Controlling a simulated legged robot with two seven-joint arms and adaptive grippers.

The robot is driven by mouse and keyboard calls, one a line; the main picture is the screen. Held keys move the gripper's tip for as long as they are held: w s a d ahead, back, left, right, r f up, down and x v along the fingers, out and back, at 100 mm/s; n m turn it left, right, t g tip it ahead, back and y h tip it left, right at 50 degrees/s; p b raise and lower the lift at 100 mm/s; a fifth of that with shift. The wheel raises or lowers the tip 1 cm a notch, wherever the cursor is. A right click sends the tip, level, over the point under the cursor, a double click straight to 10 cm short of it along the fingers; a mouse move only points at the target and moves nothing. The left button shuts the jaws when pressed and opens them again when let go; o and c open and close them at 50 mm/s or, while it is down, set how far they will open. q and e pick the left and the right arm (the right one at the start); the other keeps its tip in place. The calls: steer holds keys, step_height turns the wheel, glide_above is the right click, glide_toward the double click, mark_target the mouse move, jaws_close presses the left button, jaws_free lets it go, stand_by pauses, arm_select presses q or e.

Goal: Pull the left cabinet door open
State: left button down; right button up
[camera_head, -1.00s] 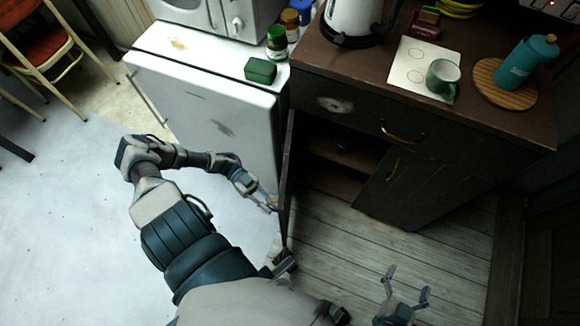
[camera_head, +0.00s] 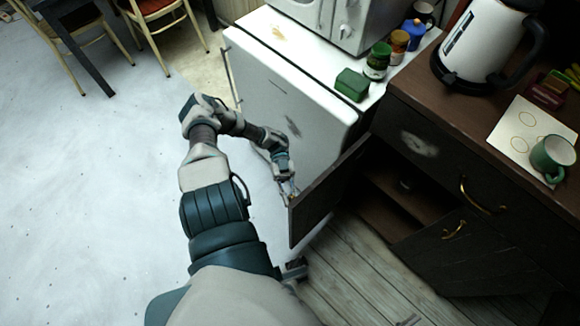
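The left cabinet door (camera_head: 325,198) is dark and stands swung out from the dark wooden cabinet, toward the white fridge-like unit. Its inner face and part of the shelf space (camera_head: 405,190) behind it show. My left gripper (camera_head: 291,195) is at the outer side of this door, near its free edge, with a small gold-coloured bit of the handle between or beside its fingers. The fingers are too small to show whether they are closed on it. Only a tip of my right gripper (camera_head: 410,320) shows at the bottom edge, so its state is hidden.
A white fridge-like unit (camera_head: 290,100) stands left of the cabinet. A kettle (camera_head: 485,45) and green mug (camera_head: 553,157) are on the counter. The plank floor (camera_head: 350,270) in front is clear.

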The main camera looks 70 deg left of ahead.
arm_select(q)
steer(key=c, duration=1.2)
jaws_free()
steer(key=shift+a, duration=0.1)
steer(key=shift+w+a, duration=0.1)
steer(key=shift+a, duration=0.1)
steer(key=w+a, duration=0.2)
steer(key=a, duration=0.9)
steer(key=shift+a+f, duration=0.15)
steer(key=shift+a, duration=0.2)
steer(key=shift+s, duration=0.1)
